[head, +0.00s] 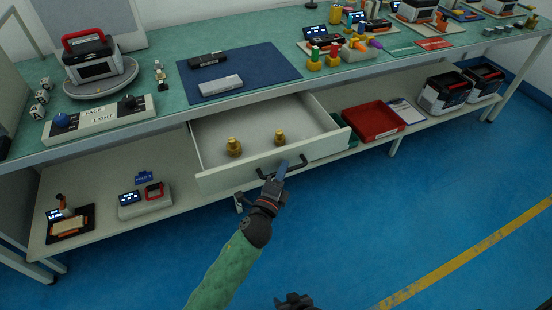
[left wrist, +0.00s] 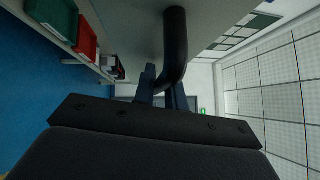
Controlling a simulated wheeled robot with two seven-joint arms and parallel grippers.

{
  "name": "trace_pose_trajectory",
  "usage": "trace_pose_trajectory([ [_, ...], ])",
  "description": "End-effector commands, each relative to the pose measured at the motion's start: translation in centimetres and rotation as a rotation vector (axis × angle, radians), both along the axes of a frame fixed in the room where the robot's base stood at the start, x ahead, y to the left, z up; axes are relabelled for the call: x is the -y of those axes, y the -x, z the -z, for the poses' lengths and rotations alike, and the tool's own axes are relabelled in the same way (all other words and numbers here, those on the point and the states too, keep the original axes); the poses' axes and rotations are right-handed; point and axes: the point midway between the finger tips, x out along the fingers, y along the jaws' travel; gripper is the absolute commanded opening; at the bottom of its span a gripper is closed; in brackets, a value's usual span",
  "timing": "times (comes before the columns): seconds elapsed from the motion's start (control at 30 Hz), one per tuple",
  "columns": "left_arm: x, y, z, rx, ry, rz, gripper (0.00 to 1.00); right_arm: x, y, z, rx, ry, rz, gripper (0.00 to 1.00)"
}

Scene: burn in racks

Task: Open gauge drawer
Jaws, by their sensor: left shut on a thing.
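The gauge drawer (head: 225,178) is pulled out from under the bench in the head view. Two brass gauges stand inside: one on the left (head: 233,147) and one to its right (head: 280,137). The drawer's black handle (head: 262,173) is on its front. In the left wrist view, the dark handle bar (left wrist: 174,45) passes between the fingers (left wrist: 162,88). My right gripper (head: 294,301) shows only partly at the bottom edge, away from the drawer, and its fingers are unclear.
The bench top (head: 165,105) holds a blue mat (head: 255,66), a switch panel (head: 98,120) and a black-and-red device (head: 90,57). A red tray (head: 374,121) sits on the lower shelf, right of the drawer. The blue floor in front is clear.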

Motion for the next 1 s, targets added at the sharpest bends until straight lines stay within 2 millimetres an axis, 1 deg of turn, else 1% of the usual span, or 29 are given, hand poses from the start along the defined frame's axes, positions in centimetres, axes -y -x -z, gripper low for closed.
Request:
trace_pose_trajectory([
  [0.1,0.3,0.9,0.1,-0.001,0.000,0.000,0.00,0.0,0.0,-0.1,-0.001,-0.001,-0.001,0.36],
  [0.2,0.4,1.3,0.1,-0.001,0.000,0.000,0.00,-0.1,0.1,-0.1,-0.002,-0.001,0.000,0.36],
  [0.6,0.5,1.4,0.1,-0.002,-0.001,0.000,0.00,-0.1,0.1,-0.1,-0.002,-0.002,-0.001,0.36],
  [0.63,0.5,1.4,0.1,-0.002,-0.001,0.000,0.18,-0.1,0.1,-0.1,-0.002,-0.001,0.000,0.36],
  [0.67,0.4,1.4,0.1,-0.002,-0.001,0.000,0.22,-0.1,0.1,-0.1,-0.002,-0.001,0.000,0.36],
  [1.0,0.4,1.7,0.1,-0.001,0.000,0.000,0.22,0.0,0.0,-0.1,0.000,-0.001,0.000,0.36],
])
